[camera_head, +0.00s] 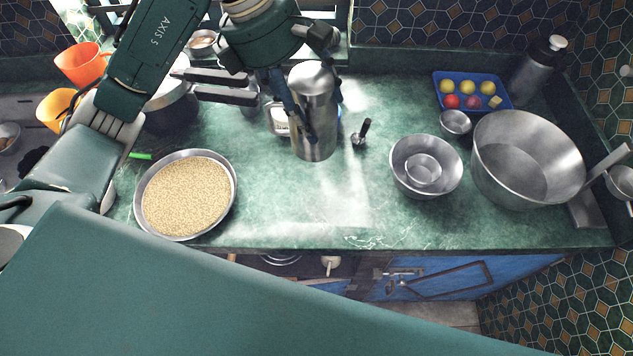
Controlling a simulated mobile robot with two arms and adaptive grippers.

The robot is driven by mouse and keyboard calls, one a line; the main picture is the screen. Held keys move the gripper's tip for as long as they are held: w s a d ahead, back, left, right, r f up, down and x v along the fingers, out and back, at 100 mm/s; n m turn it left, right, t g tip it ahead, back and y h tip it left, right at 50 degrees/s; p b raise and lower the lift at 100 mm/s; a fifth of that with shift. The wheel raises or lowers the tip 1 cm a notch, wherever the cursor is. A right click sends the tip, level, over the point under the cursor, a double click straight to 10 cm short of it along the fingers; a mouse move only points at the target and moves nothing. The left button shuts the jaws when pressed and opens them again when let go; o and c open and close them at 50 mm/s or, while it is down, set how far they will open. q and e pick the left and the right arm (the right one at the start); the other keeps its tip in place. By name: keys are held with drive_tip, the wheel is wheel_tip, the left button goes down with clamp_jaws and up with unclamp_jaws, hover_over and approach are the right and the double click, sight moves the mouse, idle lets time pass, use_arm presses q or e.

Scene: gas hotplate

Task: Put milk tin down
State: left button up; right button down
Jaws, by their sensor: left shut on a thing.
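The milk tin (314,84) is a tall silver metal cylinder in the middle of the head view, at the back half of the green counter. It looks upright. My left gripper (309,115) comes down from above and is shut on the tin, with dark fingers against its side. I cannot tell whether the tin's base touches the counter (290,205). A small light-coloured container stands partly hidden behind the tin. My right gripper is not in view.
A round tray of grain (186,195) lies at front left, with a dark pot behind it. Nested steel bowls (426,166), a large steel pot (527,160) and a blue tray of fruit (472,92) stand at right. The counter in front of the tin is clear.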

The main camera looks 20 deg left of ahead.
use_arm(q)
wheel_tip(320, 180, down, 19)
drive_tip(key=p, duration=0.4)
drive_tip(key=shift+s+f, duration=0.15)
drive_tip(key=o, duration=1.9)
drive_tip(key=shift+f, duration=0.1)
